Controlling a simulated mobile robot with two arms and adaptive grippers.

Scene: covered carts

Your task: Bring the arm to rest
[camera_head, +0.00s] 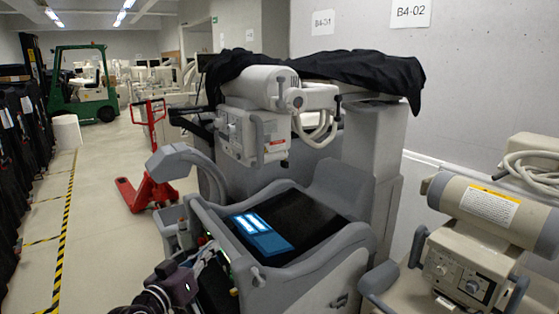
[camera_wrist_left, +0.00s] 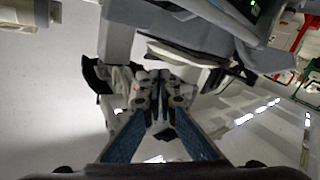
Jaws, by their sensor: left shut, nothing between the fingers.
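My left gripper (camera_head: 172,284) is low in the head view, left of the grey cart with the dark screen. It is small and dark there, and its fingertips are hard to make out. In the left wrist view, the two bluish fingers of this gripper (camera_wrist_left: 158,112) lean toward each other from the bottom edge. The gripper is shut and holds nothing. My right gripper does not show in either view.
The grey cart (camera_head: 345,238) stands close, beside my left gripper. A black cover (camera_head: 375,70) drapes the machine behind it. Another beige machine (camera_head: 485,205) is at the right. A red pallet jack (camera_head: 135,190) and green forklift (camera_head: 80,85) stand farther back.

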